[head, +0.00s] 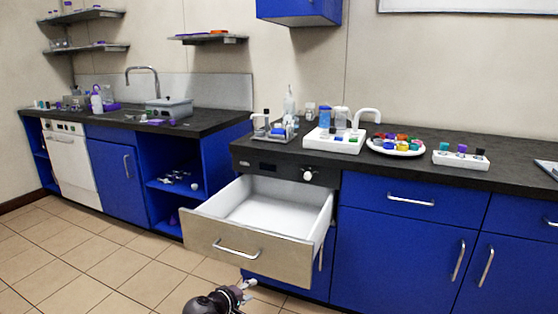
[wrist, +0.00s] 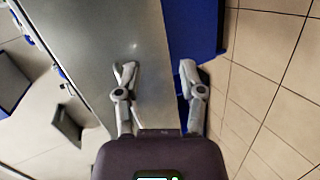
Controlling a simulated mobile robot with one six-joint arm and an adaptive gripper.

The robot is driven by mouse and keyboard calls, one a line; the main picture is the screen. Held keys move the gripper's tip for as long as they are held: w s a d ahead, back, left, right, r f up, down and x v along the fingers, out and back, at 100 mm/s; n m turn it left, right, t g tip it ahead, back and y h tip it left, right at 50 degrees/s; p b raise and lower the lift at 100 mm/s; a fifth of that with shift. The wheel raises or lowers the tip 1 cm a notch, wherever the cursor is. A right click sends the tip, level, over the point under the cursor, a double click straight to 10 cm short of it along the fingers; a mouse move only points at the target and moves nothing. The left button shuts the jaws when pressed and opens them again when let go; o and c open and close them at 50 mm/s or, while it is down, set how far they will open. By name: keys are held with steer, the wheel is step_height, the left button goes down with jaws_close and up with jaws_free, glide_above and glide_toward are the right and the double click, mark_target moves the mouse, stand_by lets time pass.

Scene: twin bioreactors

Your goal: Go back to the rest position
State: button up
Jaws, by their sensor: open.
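My gripper (head: 246,291) is at the bottom of the head view, low in front of the open drawer (head: 222,250) and below its handle (head: 236,249). In the wrist view its two fingers (wrist: 157,72) are spread apart with nothing between them. A smooth grey panel (wrist: 105,35) lies beyond the fingers there; I cannot tell for certain which surface it is. The drawer is pulled out and its white inside (head: 265,207) looks empty.
The dark counter (head: 425,180) carries a white rack (head: 334,140), a round plate of coloured caps (head: 396,146) and a small holder with vials (head: 461,158). Blue cabinets (head: 400,245) stand right of the drawer. Tiled floor (head: 75,250) is clear at left.

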steer(key=s+d+f+m+g+y+p, duration=0.15)
steer(key=d+m+g, duration=0.25)
steer(key=d, duration=0.5)
steer(key=s+d+f+m+g+y+p, duration=0.1)
steer(key=s+d+f+m+g+y, duration=0.2)
steer(key=d, duration=0.5)
steer(key=s+d+f+m+g+y+p, duration=0.1)
steer(key=s+d+f+m+g+y, duration=0.25)
steer(key=d, duration=0.55)
step_height(320, 180, up, 39)
steer(key=p, duration=3.8)
steer(key=shift+w+a+h, duration=0.25)
steer(key=shift+w+h, duration=0.1)
steer(key=shift+h, duration=0.05)
